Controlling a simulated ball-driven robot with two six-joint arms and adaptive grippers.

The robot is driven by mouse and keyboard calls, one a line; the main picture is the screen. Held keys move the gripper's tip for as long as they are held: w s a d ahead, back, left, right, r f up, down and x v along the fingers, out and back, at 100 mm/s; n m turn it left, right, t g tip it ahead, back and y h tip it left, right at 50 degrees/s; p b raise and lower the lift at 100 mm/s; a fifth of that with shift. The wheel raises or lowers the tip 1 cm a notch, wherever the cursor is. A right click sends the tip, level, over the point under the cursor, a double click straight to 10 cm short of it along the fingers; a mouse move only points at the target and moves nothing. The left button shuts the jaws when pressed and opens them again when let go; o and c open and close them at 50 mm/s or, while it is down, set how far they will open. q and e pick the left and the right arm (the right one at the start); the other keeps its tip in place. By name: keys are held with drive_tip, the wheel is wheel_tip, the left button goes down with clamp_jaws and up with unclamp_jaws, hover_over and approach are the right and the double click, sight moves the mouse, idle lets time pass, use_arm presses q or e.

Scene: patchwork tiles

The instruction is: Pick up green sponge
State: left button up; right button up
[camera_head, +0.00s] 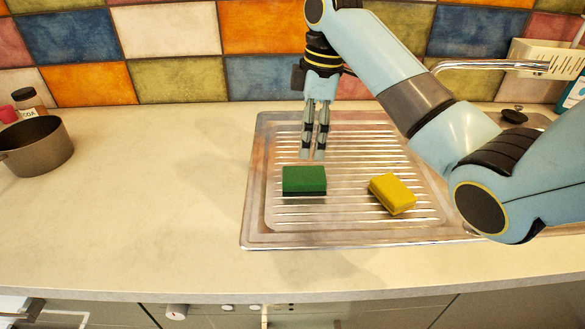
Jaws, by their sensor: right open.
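The green sponge (304,180) lies on the ribbed metal drainboard (257,226), left of its middle. It has a darker layer along its bottom edge. My right gripper (313,156) points down above and just behind the sponge, with its fingers a small gap apart and nothing between them. It looks clear of the sponge, though its exact height is hard to tell. My left gripper is out of view.
A yellow sponge (392,193) lies to the right on the same drainboard. A chrome faucet (490,65) and a white caddy (547,58) are at the back right. A dark pot (37,146) stands far left. The counter between pot and drainboard is clear.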

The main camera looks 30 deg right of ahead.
hover_over(305, 174)
wheel_tip(305, 174, down, 5)
drive_tip(key=shift+d+r, duration=0.15)
drive_tip(key=shift+f, duration=0.3)
drive_tip(key=f, duration=0.4)
drive_tip(key=shift+a+f+p, duration=0.2)
drive_tip(key=shift+f+p, duration=0.1)
drive_tip(key=shift+p, duration=0.1)
drive_tip(key=shift+w+f, duration=0.1)
drive_tip(key=shift+f, duration=0.05)
drive_tip(key=shift+c, duration=2)
drive_tip(key=c, duration=0.5)
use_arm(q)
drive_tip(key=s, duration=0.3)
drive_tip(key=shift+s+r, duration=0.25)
use_arm(e)
drive_tip(key=shift+c, duration=0.2)
